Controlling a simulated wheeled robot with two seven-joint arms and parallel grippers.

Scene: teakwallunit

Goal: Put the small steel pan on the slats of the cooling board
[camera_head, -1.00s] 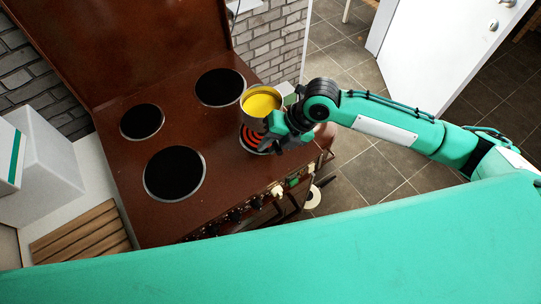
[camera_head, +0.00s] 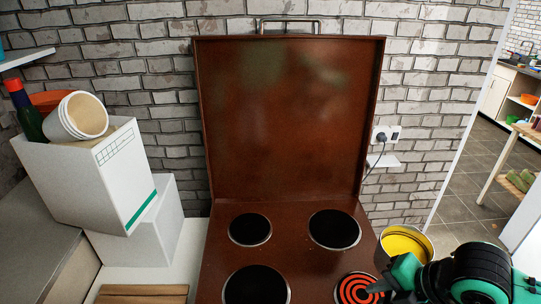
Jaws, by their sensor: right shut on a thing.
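The small steel pan (camera_head: 427,239) has yellow contents and shows at the lower right in the head view, by the stove's right edge. My right gripper (camera_head: 402,268) is shut on the pan, with its wrist coming in from the lower right. The pan appears held up, clear of the red-glowing front right burner (camera_head: 345,288); its exact height I cannot tell. The cooling board (camera_head: 142,294) is a strip of brown wooden slats at the bottom left, mostly cut off by the picture edge. My left gripper is not in view.
The brown stove (camera_head: 291,262) has several burners and a raised lid (camera_head: 290,120) behind. White boxes stand left of it; the upper one (camera_head: 95,175) is tilted and holds a bottle (camera_head: 28,118) and a white cup (camera_head: 83,115). A socket with a plug (camera_head: 384,136) is on the wall.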

